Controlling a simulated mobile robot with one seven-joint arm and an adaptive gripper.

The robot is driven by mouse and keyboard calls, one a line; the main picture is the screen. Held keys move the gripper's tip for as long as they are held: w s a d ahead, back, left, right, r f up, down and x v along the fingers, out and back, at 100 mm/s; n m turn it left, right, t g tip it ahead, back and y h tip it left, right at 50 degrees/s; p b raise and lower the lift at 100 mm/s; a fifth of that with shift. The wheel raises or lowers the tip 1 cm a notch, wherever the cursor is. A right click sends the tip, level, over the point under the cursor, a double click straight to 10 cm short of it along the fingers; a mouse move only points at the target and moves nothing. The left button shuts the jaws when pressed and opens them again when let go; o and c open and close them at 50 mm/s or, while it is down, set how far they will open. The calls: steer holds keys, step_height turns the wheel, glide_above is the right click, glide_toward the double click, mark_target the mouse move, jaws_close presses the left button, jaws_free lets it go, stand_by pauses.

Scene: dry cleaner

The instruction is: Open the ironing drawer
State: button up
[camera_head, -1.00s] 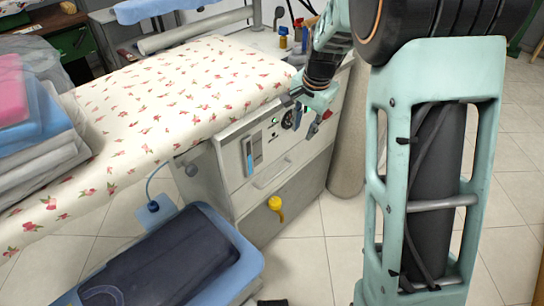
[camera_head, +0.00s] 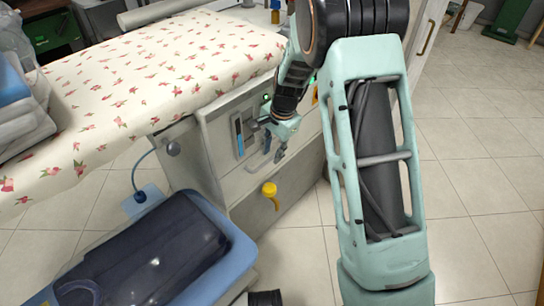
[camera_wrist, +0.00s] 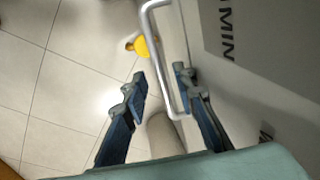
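The ironing unit's pale front panel (camera_head: 232,181) stands under the flowered ironing board. The drawer handle is mostly hidden by my gripper in the head view. In the wrist view, the drawer handle (camera_wrist: 161,62) is a pale bent bar. My gripper (camera_head: 273,157) is at the front panel, above and near the yellow knob. In the wrist view, my gripper (camera_wrist: 161,84) is open, with the bar showing between its two blue fingers, nearer the right one. Contact cannot be told. The drawer appears closed.
A yellow knob (camera_head: 269,190) sticks out below the gripper. The ironing board (camera_head: 150,75) overhangs the unit. Tiled floor (camera_head: 480,165) is clear to the right.

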steer(key=shift+a+f, duration=0.1)
steer(key=shift+f, duration=0.35)
steer(key=shift+c, duration=0.2)
jaws_close()
